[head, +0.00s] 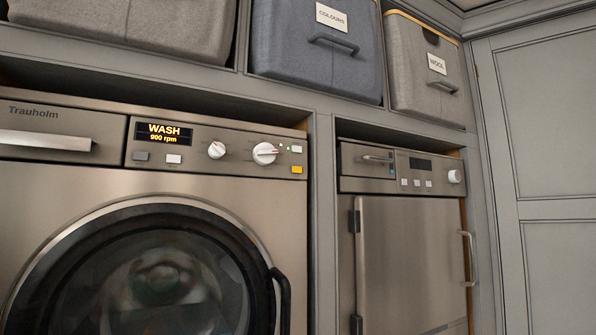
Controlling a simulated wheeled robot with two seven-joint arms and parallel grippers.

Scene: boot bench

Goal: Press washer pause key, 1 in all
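The washer (180,186) stands at the left with its round glass door (150,275) shut. Its display (163,134) reads "WASH 900 rpm". Under the display sit a dark grey key (140,156) and a white key (173,159); their small labels are too small to read. To the right are a small knob (216,150), a larger knob (265,153) and a yellow key (296,170) at the panel's right end. I cannot tell from lettering which key is pause. Neither of my grippers shows in the head view.
A second, smaller appliance (412,250) stands right of the washer with a vertical handle (468,258). Fabric bins labelled "COLOURS" (340,70) and "WOOL" (418,90) sit on the shelf above. A grey panelled door (550,130) is at the far right. The space before the panel looks clear.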

